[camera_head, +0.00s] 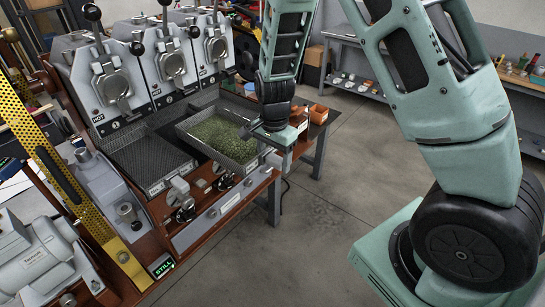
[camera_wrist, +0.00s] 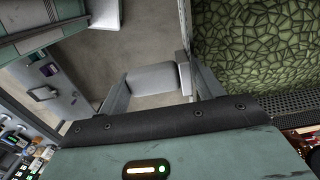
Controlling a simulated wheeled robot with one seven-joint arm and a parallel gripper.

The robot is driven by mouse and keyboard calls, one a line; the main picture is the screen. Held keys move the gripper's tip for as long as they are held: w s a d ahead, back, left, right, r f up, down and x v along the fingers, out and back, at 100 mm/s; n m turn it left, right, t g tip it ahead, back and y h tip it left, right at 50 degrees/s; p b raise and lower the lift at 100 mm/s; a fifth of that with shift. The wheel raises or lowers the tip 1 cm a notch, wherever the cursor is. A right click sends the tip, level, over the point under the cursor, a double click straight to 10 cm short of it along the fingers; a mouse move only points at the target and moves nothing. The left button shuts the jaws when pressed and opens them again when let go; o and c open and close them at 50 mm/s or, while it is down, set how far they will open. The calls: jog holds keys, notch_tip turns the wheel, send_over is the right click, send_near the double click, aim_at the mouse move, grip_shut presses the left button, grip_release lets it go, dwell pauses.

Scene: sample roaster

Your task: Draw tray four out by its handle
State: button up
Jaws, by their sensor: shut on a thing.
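A metal tray of green beans (camera_head: 188,131) sits at the right of the roaster bench, its front end at my gripper (camera_head: 262,143). In the wrist view the green beans (camera_wrist: 255,45) fill the upper right, beside the tray's side wall (camera_wrist: 186,22). My gripper is shut on the pale grey handle (camera_wrist: 157,79), which lies between the two fingers. The arm partly hides the front of this tray in the head view.
Several roaster drums (camera_head: 172,64) stand behind, with HOT labels. Orange bins (camera_head: 318,113) lie right of the bean tray. Floor (camera_head: 300,215) in front is clear.

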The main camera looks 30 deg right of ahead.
jog(key=s+d+b, duration=0.4)
jog(key=s, duration=0.8)
jog(key=shift+s+d, duration=0.2)
dwell(0.8)
jog(key=shift+b, duration=1.15)
